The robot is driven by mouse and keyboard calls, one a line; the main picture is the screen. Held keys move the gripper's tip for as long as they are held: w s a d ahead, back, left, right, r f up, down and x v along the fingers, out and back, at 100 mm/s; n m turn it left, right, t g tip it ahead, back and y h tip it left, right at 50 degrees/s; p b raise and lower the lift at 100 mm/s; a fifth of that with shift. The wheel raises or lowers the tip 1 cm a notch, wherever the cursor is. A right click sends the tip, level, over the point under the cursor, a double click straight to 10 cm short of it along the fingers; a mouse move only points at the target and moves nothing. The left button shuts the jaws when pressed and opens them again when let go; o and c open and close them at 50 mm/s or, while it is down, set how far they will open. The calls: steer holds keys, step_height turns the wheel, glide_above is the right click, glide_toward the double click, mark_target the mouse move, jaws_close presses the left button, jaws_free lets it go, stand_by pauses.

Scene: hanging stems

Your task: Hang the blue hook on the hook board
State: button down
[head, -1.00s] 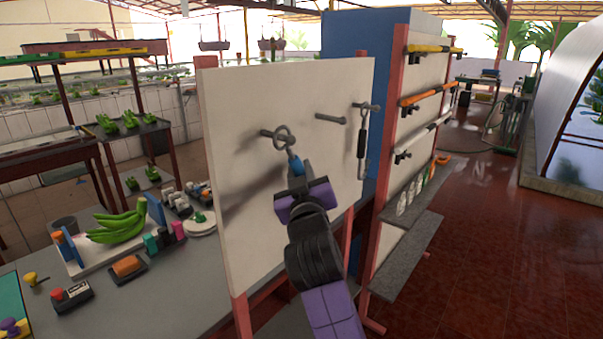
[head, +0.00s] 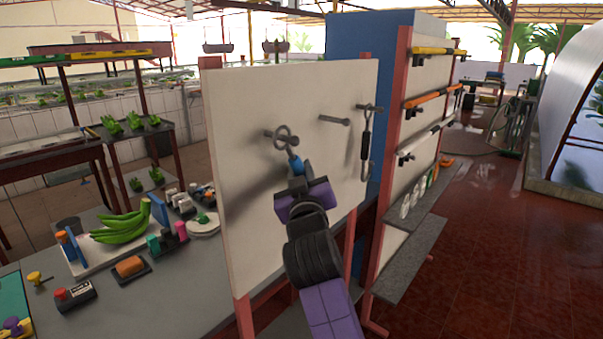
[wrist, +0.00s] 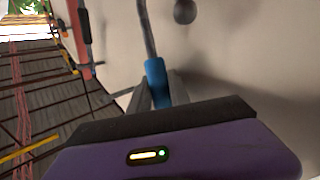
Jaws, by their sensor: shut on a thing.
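The blue hook (head: 295,163) has a blue grip and a grey metal ring end above it. My gripper (head: 297,175) is shut on its blue part, which also shows between the fingers in the wrist view (wrist: 157,75). The hook board (head: 240,215) is a pale upright panel with three grey pegs. The hook's ring end overlaps the left peg (head: 269,134) in the head view. In the wrist view, the grey shaft runs up just left of a round peg end (wrist: 185,11). I cannot tell whether the ring is around the peg.
The middle peg (head: 334,120) is bare. A black-gripped hook (head: 366,143) hangs on the right peg. A bench with bananas (head: 122,228) and small items stands left of the board. A rack with orange and yellow bars (head: 432,96) stands to the right, above grey shelves (head: 410,243).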

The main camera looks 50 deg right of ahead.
steer(key=shift+d+f, duration=0.15)
steer(key=shift+d, duration=0.25)
stand_by(0.3)
